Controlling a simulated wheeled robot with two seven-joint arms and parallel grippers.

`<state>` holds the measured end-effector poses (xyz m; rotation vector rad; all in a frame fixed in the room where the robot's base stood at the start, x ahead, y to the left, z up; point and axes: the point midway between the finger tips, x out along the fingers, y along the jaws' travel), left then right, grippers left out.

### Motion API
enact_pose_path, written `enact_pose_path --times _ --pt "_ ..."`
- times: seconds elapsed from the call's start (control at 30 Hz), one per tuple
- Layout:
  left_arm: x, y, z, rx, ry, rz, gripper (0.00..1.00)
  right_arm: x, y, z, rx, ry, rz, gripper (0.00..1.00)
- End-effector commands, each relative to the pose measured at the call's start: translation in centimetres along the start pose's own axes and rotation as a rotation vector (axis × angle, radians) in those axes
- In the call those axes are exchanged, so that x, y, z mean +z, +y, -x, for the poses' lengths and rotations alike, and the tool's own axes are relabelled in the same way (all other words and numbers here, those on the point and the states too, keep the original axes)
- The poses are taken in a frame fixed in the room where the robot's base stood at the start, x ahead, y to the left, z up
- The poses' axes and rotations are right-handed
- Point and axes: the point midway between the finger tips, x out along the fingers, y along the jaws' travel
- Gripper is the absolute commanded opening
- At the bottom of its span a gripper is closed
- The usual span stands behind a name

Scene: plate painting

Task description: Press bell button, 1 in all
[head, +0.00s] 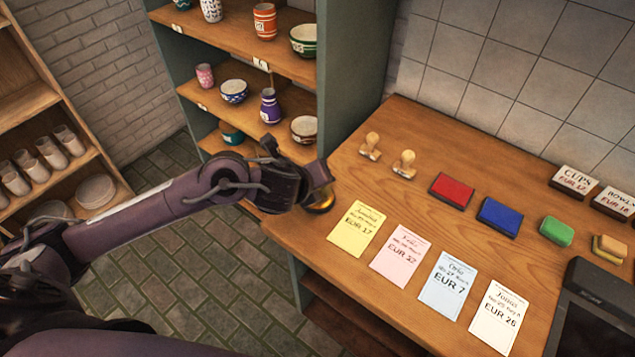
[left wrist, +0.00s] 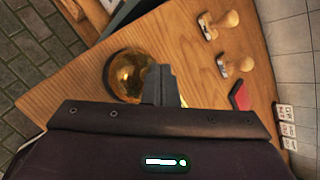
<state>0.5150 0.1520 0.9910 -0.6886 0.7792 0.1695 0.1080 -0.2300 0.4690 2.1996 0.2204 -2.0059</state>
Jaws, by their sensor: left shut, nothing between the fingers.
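The bell (head: 321,203) is a golden dome at the left end of the wooden counter, mostly hidden in the head view behind my left gripper (head: 324,186). In the left wrist view the bell (left wrist: 128,76) shows as a shiny brass dome, and the shut fingers of my left gripper (left wrist: 158,84) overlap its right side. The gripper is empty and is over or right beside the dome. Whether the fingertips touch the bell or its button cannot be told, as the fingers hide that part. My right gripper is not in view.
On the counter (head: 340,255) lie a yellow card (head: 357,229) and several other price cards, two wooden stamps (head: 404,164), a red pad (head: 452,190) and a blue pad (head: 500,216). A shelf of painted pottery (head: 235,91) stands behind the arm.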

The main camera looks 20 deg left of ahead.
Motion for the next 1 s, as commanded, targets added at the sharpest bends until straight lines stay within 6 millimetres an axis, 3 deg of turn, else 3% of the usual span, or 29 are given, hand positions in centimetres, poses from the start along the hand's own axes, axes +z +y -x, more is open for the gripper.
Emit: enact_pose_path --times 1.0 --pt "0.9 -0.9 1.3 0.001 0.001 0.0 0.0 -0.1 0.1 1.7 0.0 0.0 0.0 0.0"
